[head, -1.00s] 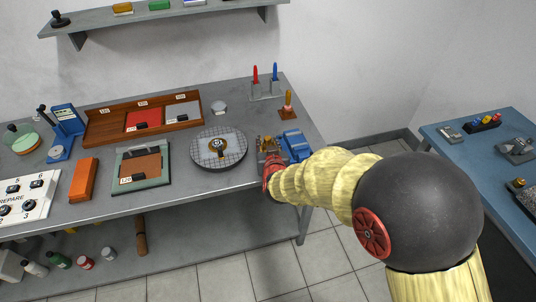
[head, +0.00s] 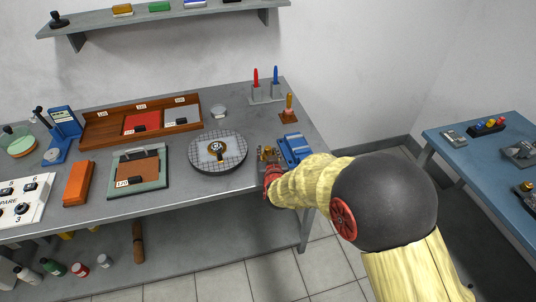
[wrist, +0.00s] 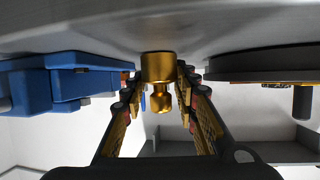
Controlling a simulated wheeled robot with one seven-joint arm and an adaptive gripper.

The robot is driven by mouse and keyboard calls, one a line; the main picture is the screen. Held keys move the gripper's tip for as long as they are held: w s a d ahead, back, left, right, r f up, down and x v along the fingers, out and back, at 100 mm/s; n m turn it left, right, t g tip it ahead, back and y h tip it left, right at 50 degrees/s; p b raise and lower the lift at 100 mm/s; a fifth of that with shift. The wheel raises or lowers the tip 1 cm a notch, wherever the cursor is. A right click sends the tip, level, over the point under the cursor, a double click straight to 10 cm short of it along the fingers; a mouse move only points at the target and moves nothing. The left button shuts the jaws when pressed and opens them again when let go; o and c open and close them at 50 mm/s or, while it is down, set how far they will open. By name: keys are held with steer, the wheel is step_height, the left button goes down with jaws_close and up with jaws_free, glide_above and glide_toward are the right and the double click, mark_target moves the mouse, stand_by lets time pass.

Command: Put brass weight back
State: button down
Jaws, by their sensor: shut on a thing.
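The brass weight (wrist: 158,70) is in the wrist view, where the tabletop (wrist: 160,25) shows along the top of the picture. Its broad body is close to the grey surface and its narrower knob points down in the picture. I cannot tell whether it touches the surface. My gripper (wrist: 157,88) is shut on the weight, with a finger on each side. In the head view my gripper (head: 271,182) is at the table's front right edge, partly hidden by my arm. Brass-coloured pieces (head: 266,153) show just beyond it; I cannot tell which is the held weight.
A blue device (head: 295,149) stands right beside the gripper, and also shows in the wrist view (wrist: 70,80). A round gridded plate (head: 232,163) is to the left. A small wooden stand (head: 289,115) and a red-and-blue-handled rack (head: 267,96) are behind. A blue table (head: 465,165) stands at right.

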steer(key=shift+f, duration=0.15)
steer(key=c, duration=1.4)
jaws_free()
